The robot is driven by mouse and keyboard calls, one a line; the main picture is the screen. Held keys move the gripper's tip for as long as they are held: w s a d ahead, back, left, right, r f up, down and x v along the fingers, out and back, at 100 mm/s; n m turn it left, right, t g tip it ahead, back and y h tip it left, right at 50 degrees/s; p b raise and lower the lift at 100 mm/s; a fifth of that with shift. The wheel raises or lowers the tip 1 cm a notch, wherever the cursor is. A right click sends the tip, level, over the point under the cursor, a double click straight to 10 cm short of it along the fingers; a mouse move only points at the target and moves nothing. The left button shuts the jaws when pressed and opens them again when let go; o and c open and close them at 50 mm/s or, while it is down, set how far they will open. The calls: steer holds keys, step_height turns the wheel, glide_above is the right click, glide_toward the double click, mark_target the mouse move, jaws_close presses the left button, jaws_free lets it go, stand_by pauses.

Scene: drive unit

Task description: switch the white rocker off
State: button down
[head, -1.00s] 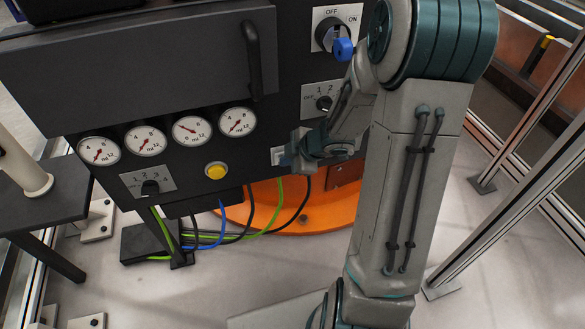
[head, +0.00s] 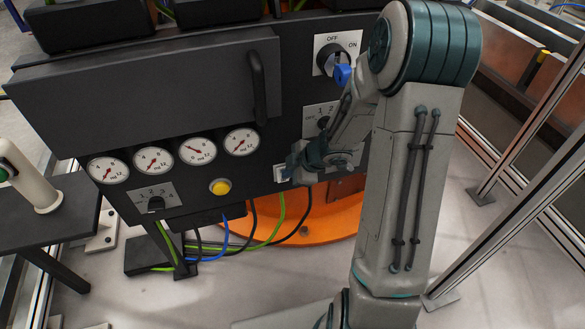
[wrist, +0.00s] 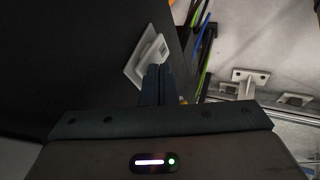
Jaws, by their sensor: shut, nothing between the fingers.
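The white rocker (head: 280,173) sits low on the front of the dark panel, right of the yellow button, partly covered by my gripper in the head view. In the wrist view the white rocker (wrist: 146,58) shows as a pale plate with a raised key, just beyond my fingertips. My gripper (head: 292,168) is shut and empty. Its closed fingers (wrist: 154,72) point at the rocker's lower right part in the wrist view. They overlap it in the picture; I cannot tell whether they touch. Which way the rocker is tipped is not clear.
A yellow button (head: 220,187), several gauges (head: 196,151), a small selector (head: 156,203) and a large OFF/ON rotary switch (head: 335,62) share the panel. A black handle (head: 257,88) juts out above. Cables (head: 262,232) hang below over an orange base (head: 318,228).

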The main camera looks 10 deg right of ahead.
steer(key=shift+a, duration=0.1)
steer(key=shift+r+p, duration=0.8)
steer(key=shift+p, duration=0.25)
steer(key=p+v, duration=0.7)
steer(key=v, duration=0.5)
steer(key=shift+s+a, duration=0.35)
steer(key=shift+s, duration=0.05)
